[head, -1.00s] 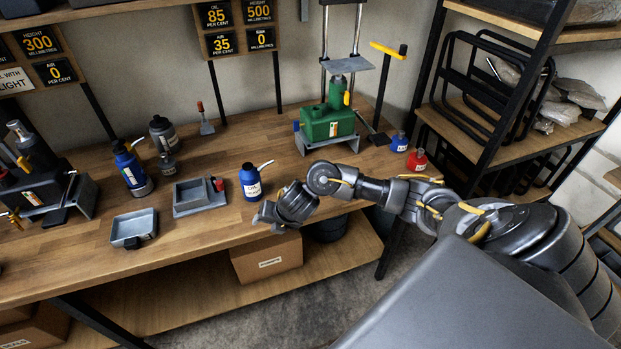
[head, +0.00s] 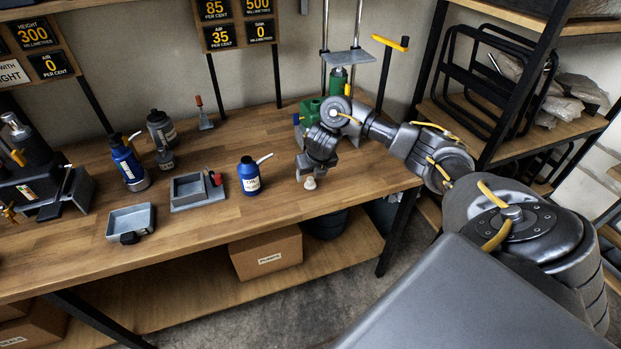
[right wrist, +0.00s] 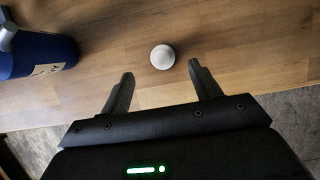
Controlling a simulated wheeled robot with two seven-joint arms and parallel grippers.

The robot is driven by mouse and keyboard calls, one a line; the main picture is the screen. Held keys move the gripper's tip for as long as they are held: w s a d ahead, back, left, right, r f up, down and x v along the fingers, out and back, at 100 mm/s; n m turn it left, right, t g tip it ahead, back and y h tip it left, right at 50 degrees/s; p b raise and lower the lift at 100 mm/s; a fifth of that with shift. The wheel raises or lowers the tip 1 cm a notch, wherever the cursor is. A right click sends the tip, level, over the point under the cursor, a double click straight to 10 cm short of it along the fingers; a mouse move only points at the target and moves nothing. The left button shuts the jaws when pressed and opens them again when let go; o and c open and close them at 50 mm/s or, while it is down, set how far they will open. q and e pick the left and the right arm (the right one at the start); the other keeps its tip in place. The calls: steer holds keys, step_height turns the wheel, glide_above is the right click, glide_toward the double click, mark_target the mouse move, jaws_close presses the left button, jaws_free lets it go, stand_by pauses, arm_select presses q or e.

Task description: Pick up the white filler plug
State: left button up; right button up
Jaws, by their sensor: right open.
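The white filler plug (head: 310,183) is a small pale knob on the wooden bench top, close to the front edge. In the right wrist view the plug (right wrist: 163,57) shows as a round white disc, a little beyond the fingertips and between their lines. My right gripper (head: 310,173) points down just above the plug in the head view. In the right wrist view its fingers (right wrist: 160,69) are spread apart with nothing between them. I cannot tell whether the fingers touch the plug, but they look apart from it. My left gripper is not in view.
A blue oil can (head: 249,177) with a spout stands left of my right gripper. A grey square tray (head: 196,203) and a shallow pan (head: 131,222) are further left. The green jack (head: 309,110) is partly hidden behind my right arm. A shelf rack (head: 506,140) stands at right.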

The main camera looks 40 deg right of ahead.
mark_target(311, 178)
steer(key=shift+w+f, duration=0.15)
steer(key=shift+f, duration=0.15)
steer(key=shift+w+f+b, duration=0.1)
steer(key=shift+f+b, duration=0.3)
steer(key=shift+f, duration=0.1)
steer(key=x, duration=0.4)
steer(key=shift+w+d, duration=0.25)
steer(key=shift+d, duration=0.15)
steer(key=shift+r, duration=0.1)
steer(key=c, duration=1.1)
steer(key=shift+o, duration=0.2)
steer(key=shift+r, duration=0.1)
